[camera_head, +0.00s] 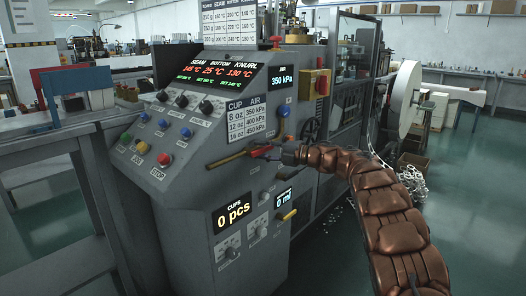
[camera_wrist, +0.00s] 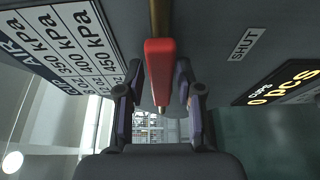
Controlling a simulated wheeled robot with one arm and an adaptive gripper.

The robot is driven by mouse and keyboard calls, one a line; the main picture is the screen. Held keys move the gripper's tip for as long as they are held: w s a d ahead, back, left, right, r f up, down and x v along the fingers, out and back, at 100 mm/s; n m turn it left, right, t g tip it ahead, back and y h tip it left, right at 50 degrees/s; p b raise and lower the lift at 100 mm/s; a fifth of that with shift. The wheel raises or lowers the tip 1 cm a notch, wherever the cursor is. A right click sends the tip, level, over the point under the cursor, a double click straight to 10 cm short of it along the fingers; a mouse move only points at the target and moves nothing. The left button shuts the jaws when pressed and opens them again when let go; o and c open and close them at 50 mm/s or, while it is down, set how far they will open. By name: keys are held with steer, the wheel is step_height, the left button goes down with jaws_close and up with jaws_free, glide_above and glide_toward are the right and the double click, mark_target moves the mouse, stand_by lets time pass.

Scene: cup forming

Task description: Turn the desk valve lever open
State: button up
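The valve lever has a red handle (camera_head: 261,151) beside a brass pipe (camera_head: 228,158) on the sloped grey front of the machine. In the wrist view the red handle (camera_wrist: 158,72) lies lengthwise between the two fingers of my gripper (camera_wrist: 159,72). A narrow gap shows on each side, so the fingers look open around it and not closed on it. In the head view my gripper (camera_head: 277,152) reaches the handle from the right. A SHUT label (camera_wrist: 244,44) shows on the panel to the right of the handle in the wrist view.
A CUP/AIR table plate (camera_head: 246,119) sits above the lever, and a 0 pcs display (camera_head: 233,211) below it. Knobs and coloured buttons (camera_head: 164,158) fill the panel to the left. A yellow handle (camera_head: 289,215) sticks out lower right. Open floor lies at the right.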

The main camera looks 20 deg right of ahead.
steer(key=shift+o, duration=0.5)
steer(key=shift+d, duration=0.1)
steer(key=shift+s+d, duration=0.3)
steer(key=shift+d, duration=0.15)
steer(key=v, duration=1.1)
steer(key=shift+a, duration=0.1)
